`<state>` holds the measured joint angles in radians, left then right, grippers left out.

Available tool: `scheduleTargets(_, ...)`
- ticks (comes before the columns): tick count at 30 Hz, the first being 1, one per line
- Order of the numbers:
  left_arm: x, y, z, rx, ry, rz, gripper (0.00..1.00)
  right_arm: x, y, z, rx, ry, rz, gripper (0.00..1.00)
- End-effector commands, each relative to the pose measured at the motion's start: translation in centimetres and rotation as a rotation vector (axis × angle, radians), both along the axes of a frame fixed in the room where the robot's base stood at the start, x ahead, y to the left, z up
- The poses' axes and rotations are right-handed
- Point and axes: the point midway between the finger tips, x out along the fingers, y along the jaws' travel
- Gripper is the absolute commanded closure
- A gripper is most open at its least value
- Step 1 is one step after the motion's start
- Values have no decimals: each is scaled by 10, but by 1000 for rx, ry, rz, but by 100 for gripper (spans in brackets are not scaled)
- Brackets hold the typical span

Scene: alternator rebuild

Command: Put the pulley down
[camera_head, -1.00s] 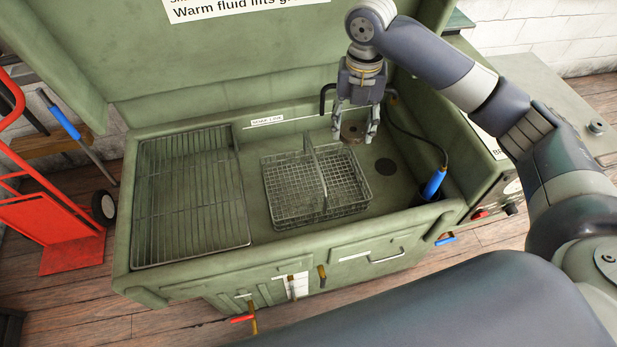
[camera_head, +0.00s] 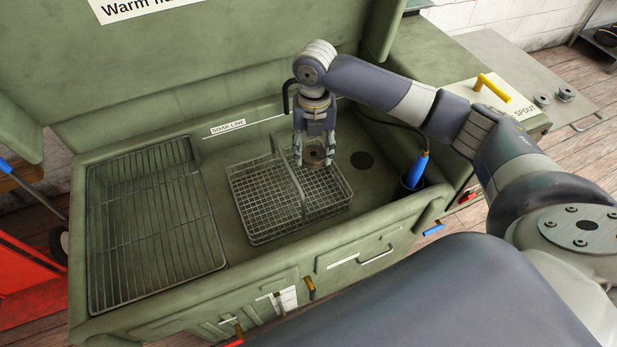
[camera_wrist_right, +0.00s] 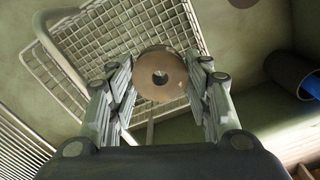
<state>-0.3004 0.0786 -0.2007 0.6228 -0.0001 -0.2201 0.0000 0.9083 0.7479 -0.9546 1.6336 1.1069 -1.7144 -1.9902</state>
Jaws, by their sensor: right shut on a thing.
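My left gripper is not in view.
A wire rack (camera_head: 150,235) covers the left of the tank (camera_head: 240,258). A divider handle rises across the basket's middle. A dark drain (camera_head: 361,160) and a blue-handled brush (camera_head: 417,170) with a hose are to the right. Two small round parts lie on the far right bench.

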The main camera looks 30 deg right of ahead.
Motion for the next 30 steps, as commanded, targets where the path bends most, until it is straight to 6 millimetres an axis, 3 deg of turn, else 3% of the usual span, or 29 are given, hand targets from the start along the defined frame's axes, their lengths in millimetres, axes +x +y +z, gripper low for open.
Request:
scheduleTargets(3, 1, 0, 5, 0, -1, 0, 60, -1, 1, -31, 0, 3, -1, 84)
scheduleTargets(9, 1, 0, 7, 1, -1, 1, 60, 0, 0, -63, 0, -1, -1, 84)
scheduleTargets(14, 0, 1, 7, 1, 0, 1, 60, 0, 0, -74, 0, 0, 0, 84)
scheduleTargets(21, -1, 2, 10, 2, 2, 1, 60, 0, 0, -105, 0, 1, -1, 84)
scheduleTargets(30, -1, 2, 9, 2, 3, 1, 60, 0, 0, -109, 0, -2, 1, 84)
